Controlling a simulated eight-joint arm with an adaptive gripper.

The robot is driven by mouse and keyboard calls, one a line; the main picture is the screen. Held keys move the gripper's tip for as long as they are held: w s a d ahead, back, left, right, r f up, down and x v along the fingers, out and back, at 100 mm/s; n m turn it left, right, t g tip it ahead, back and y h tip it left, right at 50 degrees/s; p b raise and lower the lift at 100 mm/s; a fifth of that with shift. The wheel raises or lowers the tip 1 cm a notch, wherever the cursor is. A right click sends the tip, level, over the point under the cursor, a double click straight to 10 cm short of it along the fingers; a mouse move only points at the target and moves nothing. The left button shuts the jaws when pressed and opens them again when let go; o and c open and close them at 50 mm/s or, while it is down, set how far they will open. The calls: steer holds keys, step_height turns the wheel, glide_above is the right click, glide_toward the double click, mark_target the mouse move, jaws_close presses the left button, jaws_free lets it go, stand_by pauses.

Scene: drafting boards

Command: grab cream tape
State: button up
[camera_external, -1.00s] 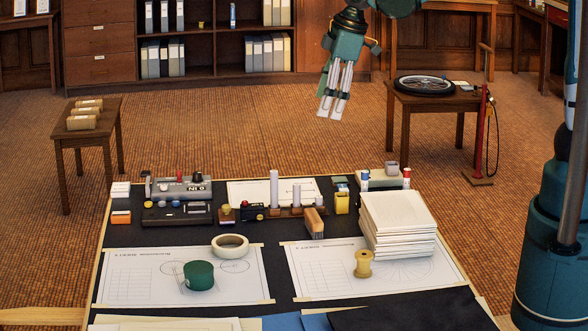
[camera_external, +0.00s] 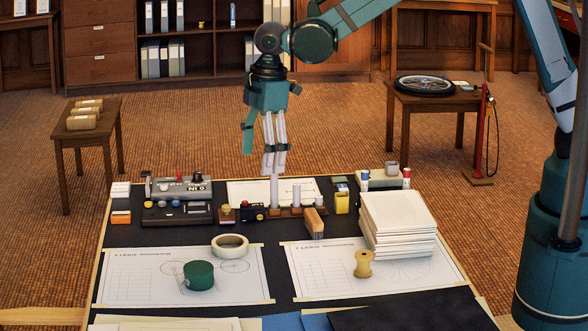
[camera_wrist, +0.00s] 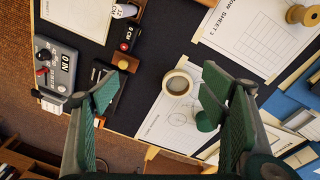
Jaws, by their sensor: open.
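The cream tape (camera_external: 230,246) is a pale ring lying flat at the upper right edge of the left drawing sheet, behind a dark green cylinder (camera_external: 199,275). In the wrist view the tape (camera_wrist: 178,83) lies below and between my two spread fingers, with the green cylinder (camera_wrist: 206,121) partly hidden by the right finger. My gripper (camera_external: 274,162) hangs above the back of the board, higher than the tape and apart from it. It is open and empty; its green finger pads show in the wrist view (camera_wrist: 160,95).
A stack of white tiles or pads (camera_external: 398,222) and a wooden spool (camera_external: 363,264) stand to the right. Upright pale cylinders (camera_external: 297,197), a camera-like box (camera_external: 253,211) and grey devices (camera_external: 180,188) line the back. The dark surface between the sheets (camera_external: 277,285) is clear.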

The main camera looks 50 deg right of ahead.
mark_target(232, 241)
steer(key=a+f+n, duration=0.1)
steer(key=a+f, duration=0.2)
steer(key=a+f+n, duration=0.1)
steer(key=a+f, duration=0.2)
steer(key=a, duration=0.1)
steer(key=a+f+n+g, duration=0.1)
steer(key=a+f, duration=0.3)
steer(key=shift+a+h, duration=0.15)
steer(key=shift+h, duration=0.15)
steer(key=shift+f, duration=0.1)
steer(key=shift+f, duration=1.2)
steer(key=shift+f, duration=0.1)
steer(key=shift+f+b, duration=0.7)
steer(key=shift+f, duration=1.8)
steer(key=shift+c, duration=0.5)
steer(key=c, duration=0.9)
